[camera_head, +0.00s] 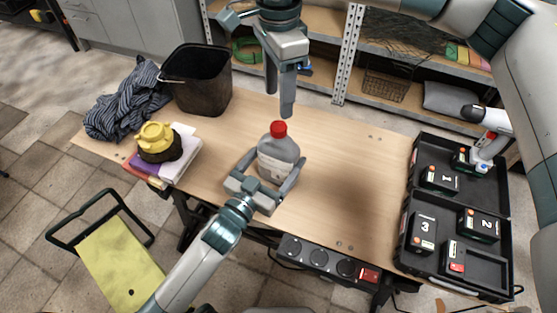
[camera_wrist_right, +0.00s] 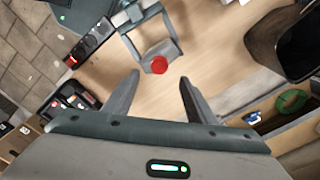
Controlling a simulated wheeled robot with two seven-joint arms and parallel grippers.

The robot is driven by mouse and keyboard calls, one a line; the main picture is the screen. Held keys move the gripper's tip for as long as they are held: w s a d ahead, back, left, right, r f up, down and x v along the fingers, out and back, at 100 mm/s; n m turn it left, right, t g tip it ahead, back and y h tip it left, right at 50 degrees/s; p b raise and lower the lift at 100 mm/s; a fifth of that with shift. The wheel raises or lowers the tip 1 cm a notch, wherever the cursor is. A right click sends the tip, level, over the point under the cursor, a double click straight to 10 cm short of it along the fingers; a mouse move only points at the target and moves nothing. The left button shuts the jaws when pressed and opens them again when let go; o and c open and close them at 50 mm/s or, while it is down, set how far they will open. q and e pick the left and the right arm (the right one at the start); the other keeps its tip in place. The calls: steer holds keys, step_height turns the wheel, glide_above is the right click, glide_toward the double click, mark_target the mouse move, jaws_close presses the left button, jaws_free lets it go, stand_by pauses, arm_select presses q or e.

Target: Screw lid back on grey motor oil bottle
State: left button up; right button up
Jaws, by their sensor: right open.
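The grey motor oil bottle (camera_head: 277,155) stands upright on the wooden table, with a red lid (camera_head: 278,129) on top of its neck. I cannot tell how tightly the lid sits. My left gripper (camera_head: 272,168) has its fingers on both sides of the bottle's body and grips it. My right gripper (camera_head: 280,103) is open and empty, pointing down just above the lid. In the right wrist view the red lid (camera_wrist_right: 158,64) shows just beyond the open fingers of the right gripper (camera_wrist_right: 160,77), between their tips.
A black bin (camera_head: 203,88) and striped cloth (camera_head: 128,103) stand at the back left. A yellow-topped item (camera_head: 157,137) rests on books at the left edge. A black case (camera_head: 415,179) with several numbered boxes lies on the right. The table right of the bottle (camera_head: 350,165) is clear.

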steer(key=shift+r, duration=1.85)
arm_select(q)
steer(key=o, duration=2.1)
steer(key=shift+s, duration=0.1)
steer(key=b+v, duration=0.2)
steer(key=v, duration=1.5)
arm_select(e)
step_height(320, 180, down, 2)
steer(key=shift+f, duration=0.1)
arm_select(q)
steer(key=shift+a, duration=0.15)
